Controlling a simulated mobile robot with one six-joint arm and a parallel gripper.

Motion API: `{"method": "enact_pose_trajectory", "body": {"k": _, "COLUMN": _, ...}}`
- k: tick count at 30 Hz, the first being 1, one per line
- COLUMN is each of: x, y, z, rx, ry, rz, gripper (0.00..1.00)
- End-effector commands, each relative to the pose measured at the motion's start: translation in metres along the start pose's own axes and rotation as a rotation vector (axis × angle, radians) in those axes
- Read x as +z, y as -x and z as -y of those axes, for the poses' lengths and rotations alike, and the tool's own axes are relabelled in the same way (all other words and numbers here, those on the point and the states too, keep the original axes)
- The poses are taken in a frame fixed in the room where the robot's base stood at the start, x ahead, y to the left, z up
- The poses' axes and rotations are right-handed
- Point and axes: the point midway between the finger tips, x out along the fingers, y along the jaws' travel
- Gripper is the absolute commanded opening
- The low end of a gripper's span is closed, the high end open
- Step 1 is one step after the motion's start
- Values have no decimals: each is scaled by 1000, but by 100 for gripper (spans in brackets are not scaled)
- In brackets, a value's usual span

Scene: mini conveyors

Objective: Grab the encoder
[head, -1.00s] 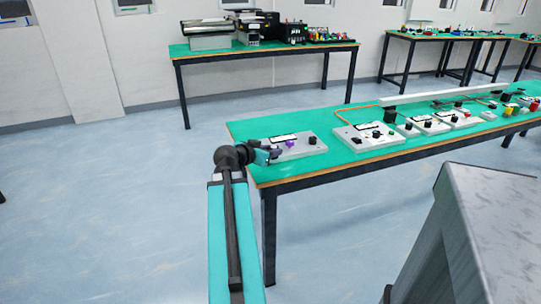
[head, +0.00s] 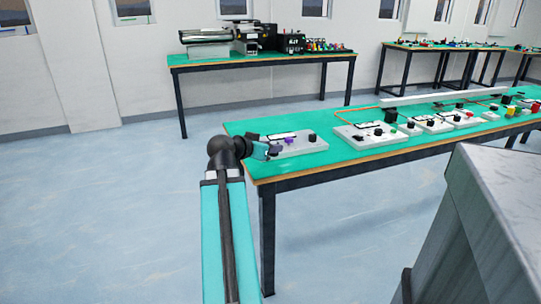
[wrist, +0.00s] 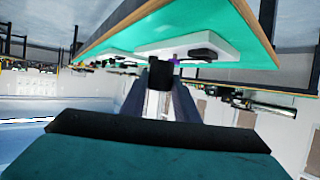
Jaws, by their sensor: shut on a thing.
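My gripper (head: 270,150) is at the near left corner of the green table, beside a pale board. In the wrist view, my gripper (wrist: 160,88) is shut on a small black block, seemingly the encoder (wrist: 160,74), which sits between the fingertips. Its finer shape is too small to tell. In the head view the held part is hard to separate from the dark fingers.
The pale board (head: 302,149) carries a purple part (head: 289,141) and a black knob (head: 312,138), close to my gripper. More boards (head: 370,138) stand to the right on the green table (head: 330,160). A grey metal block (head: 505,190) stands at right. Floor at left is clear.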

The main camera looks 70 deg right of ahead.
Motion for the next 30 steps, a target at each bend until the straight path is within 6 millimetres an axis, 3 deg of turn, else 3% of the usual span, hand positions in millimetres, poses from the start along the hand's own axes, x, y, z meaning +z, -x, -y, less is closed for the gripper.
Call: {"method": "enact_pose_trajectory", "body": {"k": 30, "x": 4, "y": 12, "z": -11, "rx": -6, "ry": 2, "rz": 2, "gripper": 3}}
